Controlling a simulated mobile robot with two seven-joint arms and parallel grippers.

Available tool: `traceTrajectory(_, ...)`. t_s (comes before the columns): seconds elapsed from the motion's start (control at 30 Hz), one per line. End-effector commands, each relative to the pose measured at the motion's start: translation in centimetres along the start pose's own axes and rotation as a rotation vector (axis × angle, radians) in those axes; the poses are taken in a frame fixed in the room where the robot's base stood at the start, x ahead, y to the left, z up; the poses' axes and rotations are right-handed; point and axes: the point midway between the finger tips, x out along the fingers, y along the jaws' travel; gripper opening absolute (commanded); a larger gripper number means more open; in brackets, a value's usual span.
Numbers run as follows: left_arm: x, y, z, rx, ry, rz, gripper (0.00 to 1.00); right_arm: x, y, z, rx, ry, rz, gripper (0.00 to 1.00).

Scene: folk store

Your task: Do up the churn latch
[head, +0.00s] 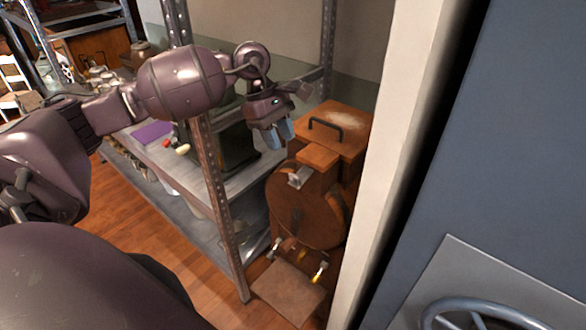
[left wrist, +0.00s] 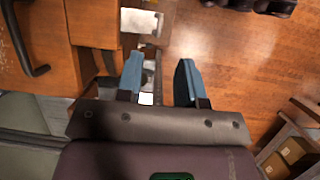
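The churn (head: 310,205) is a brown wooden barrel-like body with a boxy lid (head: 335,128) and a dark handle on top. A silver metal latch (head: 298,177) sits on its front below the lid block; the left wrist view shows a pale metal plate there (left wrist: 138,20). I cannot tell the latch's exact position. My left gripper (head: 279,136) hangs above and just left of the lid block, with blue fingers pointing down. In the left wrist view its fingers (left wrist: 159,66) are apart with nothing held between them. My right gripper is not in view.
A metal shelf unit (head: 208,200) stands left of the churn, its post close to my arm. A pale wall edge (head: 400,150) and a blue-grey door with a wheel (head: 475,315) are on the right. Wooden floor (head: 150,240) is open at the lower left.

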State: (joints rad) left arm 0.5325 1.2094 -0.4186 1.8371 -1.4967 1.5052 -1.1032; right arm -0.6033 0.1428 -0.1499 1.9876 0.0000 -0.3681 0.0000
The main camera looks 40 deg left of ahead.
Motion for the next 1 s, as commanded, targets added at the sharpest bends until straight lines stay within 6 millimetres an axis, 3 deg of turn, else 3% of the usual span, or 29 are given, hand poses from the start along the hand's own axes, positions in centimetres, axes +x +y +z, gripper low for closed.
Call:
traceTrajectory(0.3, 5.5, -0.1, 0.1, -0.002, -0.005, -0.003, 0.35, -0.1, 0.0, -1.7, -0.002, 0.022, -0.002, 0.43)
traceTrajectory(0.5, 7.9, -0.1, 0.1, -0.002, -0.004, -0.002, 0.35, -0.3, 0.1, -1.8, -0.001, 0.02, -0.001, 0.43)
traceTrajectory(0.97, 9.0, 0.0, 0.1, -0.002, -0.003, 0.0, 0.35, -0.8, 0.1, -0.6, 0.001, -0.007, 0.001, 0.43)
traceTrajectory(1.0, 9.0, 0.0, 0.1, -0.002, -0.003, 0.0, 0.3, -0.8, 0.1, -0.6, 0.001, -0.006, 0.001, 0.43)
